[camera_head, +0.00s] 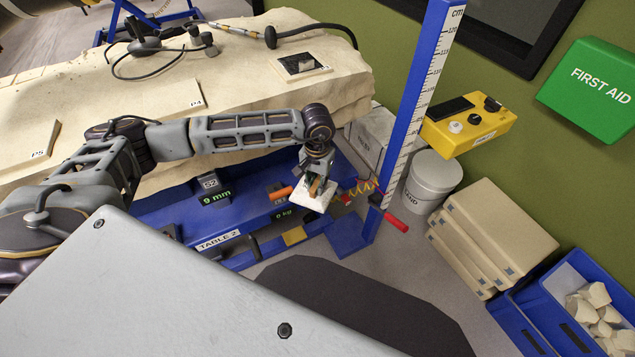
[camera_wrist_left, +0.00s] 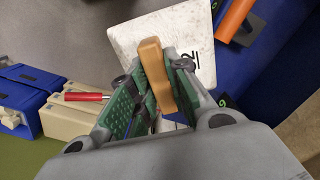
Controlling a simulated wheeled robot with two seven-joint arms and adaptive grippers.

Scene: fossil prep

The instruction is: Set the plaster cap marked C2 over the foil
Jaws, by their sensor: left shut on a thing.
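My left gripper (camera_head: 317,177) is shut on the tan grip of a white plaster cap (camera_head: 309,196), in the air past the slab's front edge. In the left wrist view the tan grip (camera_wrist_left: 157,78) stands between the green finger pads, with the white plate of the cap (camera_wrist_left: 125,38) beyond it. A dark mark that looks like a 2 shows on the plate, partly hidden by a finger. A dark square with a greyish piece (camera_head: 301,66) lies on the pale slab (camera_head: 240,85); I cannot tell whether it is the foil. My right gripper is not in view.
A blue upright with a cm scale (camera_head: 420,95) stands right of the gripper. The blue table base (camera_head: 260,205) with an orange handle lies below. A red handle (camera_head: 396,222), white bucket (camera_head: 432,178) and stacked tan blocks (camera_head: 500,228) are to the right. Hoses cross the slab's back.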

